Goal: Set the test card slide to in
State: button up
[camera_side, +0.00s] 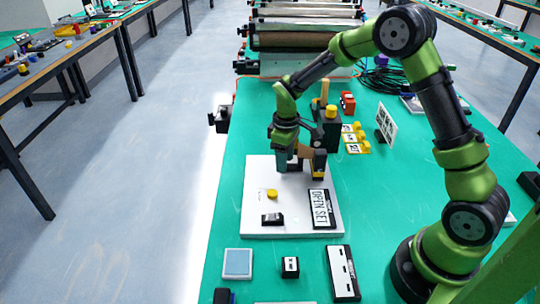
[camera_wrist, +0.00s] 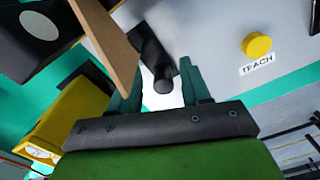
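My gripper (camera_side: 291,163) is low over the back of the white panel (camera_side: 255,205). In the wrist view its two teal fingers (camera_wrist: 160,92) are apart, on either side of a black handle (camera_wrist: 152,45) with a round end. Gaps show beside the handle, so it does not look gripped. A brown plate (camera_wrist: 108,42) stands close beside the fingers; it also shows in the side view (camera_side: 303,151). Which of these parts is the test card slide I cannot tell for sure. The arm and gripper hide the handle in the side view.
A yellow button (camera_wrist: 257,45) labelled TEACH is on the panel, with a black switch (camera_side: 272,219) and a display sign (camera_side: 321,208). A yellow block (camera_wrist: 75,115) is left of the fingers. A white card (camera_side: 386,123) stands at right. The panel's left part is clear.

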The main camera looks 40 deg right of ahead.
notch_tip(320, 180, up, 17)
dwell(0.6)
jog(key=shift+w, duration=0.1)
jog(key=s+a+r+m+t+y, duration=0.1)
jog(key=s+a+r+m+t, duration=0.1)
jog(key=s, duration=0.8)
jog(key=s+a+r+m+t+y, duration=0.1)
jog(key=s+a+m+t, duration=0.3)
jog(key=s, duration=0.7)
jog(key=shift+r+m+t, duration=0.6)
jog(key=shift+r+m, duration=0.1)
jog(key=shift+m, duration=0.5)
jog(key=shift+a, duration=0.1)
